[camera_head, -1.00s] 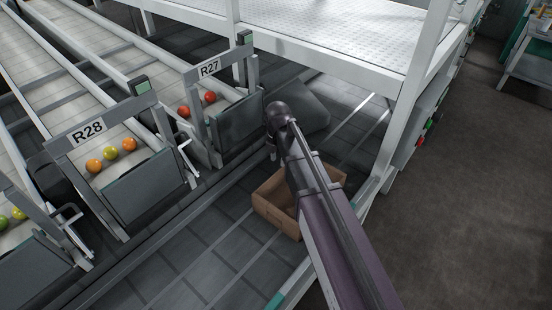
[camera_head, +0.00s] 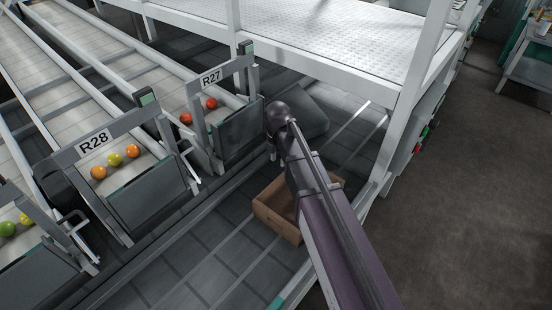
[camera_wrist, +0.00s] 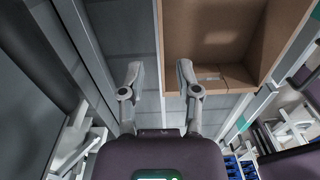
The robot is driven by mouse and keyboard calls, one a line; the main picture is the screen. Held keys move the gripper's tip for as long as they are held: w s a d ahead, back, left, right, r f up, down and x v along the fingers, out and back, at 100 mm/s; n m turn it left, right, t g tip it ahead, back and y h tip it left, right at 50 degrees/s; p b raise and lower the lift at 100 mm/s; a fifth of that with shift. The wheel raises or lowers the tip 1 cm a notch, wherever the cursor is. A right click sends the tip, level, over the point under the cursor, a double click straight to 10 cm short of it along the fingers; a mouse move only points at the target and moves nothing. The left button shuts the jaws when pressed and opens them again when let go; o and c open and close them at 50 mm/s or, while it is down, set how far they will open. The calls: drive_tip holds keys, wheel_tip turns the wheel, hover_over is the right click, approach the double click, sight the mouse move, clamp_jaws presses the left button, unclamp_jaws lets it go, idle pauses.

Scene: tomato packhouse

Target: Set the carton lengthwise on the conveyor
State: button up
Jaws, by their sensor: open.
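The brown open-topped carton (camera_head: 275,219) rests on the dark conveyor belt (camera_head: 195,260) in the head view. My arm hides its right part, so I cannot tell which side is longer. In the wrist view the carton (camera_wrist: 228,75) fills the upper middle and right, its inside empty where visible. My gripper (camera_wrist: 158,72) is open and empty. Its fingers appear on either side of the carton's left wall line, the right one overlapping the near corner. I cannot tell the height gap or any contact. In the head view the fingertips are hidden behind my arm.
Chutes marked R28 (camera_head: 94,143) and R27 (camera_head: 211,76), holding fruit, end along the belt's left side. A white metal frame (camera_head: 395,125) stands above and right of the belt. Open floor (camera_head: 465,200) lies at the right.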

idle(0.4)
drive_tip(key=s+d+m, duration=0.6)
drive_tip(key=d+m, duration=0.3)
drive_tip(key=m, duration=0.5)
drive_tip(key=s+d+m, duration=0.7)
drive_tip(key=d+m, duration=0.2)
drive_tip(key=m, duration=0.5)
drive_tip(key=shift+s+d, duration=0.25)
drive_tip(key=shift+d, duration=0.15)
drive_tip(key=shift+a, duration=0.15)
